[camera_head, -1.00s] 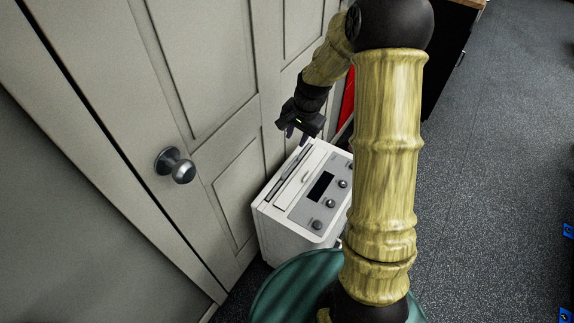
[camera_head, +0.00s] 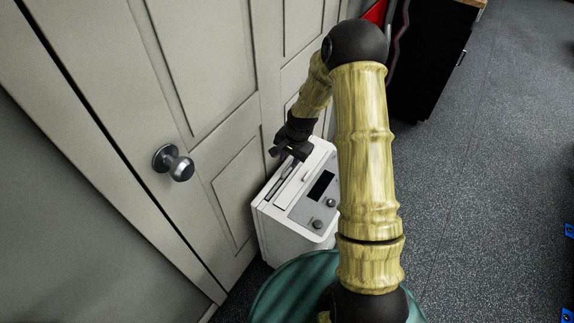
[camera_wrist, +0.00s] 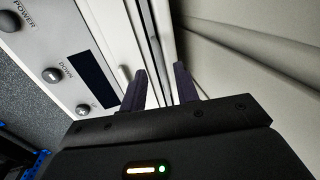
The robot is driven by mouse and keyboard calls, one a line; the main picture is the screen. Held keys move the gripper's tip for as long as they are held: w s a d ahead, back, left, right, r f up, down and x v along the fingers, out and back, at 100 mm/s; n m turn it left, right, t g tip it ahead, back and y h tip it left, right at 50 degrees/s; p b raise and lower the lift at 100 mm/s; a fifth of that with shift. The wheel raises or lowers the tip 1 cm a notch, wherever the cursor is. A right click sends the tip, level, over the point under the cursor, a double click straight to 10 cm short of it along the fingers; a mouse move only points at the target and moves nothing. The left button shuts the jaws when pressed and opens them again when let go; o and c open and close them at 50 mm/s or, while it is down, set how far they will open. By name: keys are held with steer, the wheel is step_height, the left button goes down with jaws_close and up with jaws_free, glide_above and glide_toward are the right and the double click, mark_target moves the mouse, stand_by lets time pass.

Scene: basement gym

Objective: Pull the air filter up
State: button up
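A white box-shaped appliance (camera_head: 290,235) stands on the floor against the door. Its top has a control panel with knobs and a dark display (camera_wrist: 92,77), and a long narrow slot (camera_head: 279,187) along the door side. The air filter seems to be the thin strip (camera_wrist: 160,30) in that slot, level with the top; its lower part is hidden. My gripper (camera_head: 289,156) is over the far part of the slot, pointing down. In the wrist view its two dark fingers (camera_wrist: 160,75) are apart, one on each side of the slot line. I cannot tell whether they touch the filter.
The panelled door (camera_head: 215,100) with a round metal knob (camera_head: 174,164) rises close behind the slot. A black cabinet (camera_head: 428,60) stands at the back.

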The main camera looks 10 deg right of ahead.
mark_target(286, 168)
steer(key=f, duration=0.4)
steer(key=shift+w+a, duration=0.3)
jaws_close()
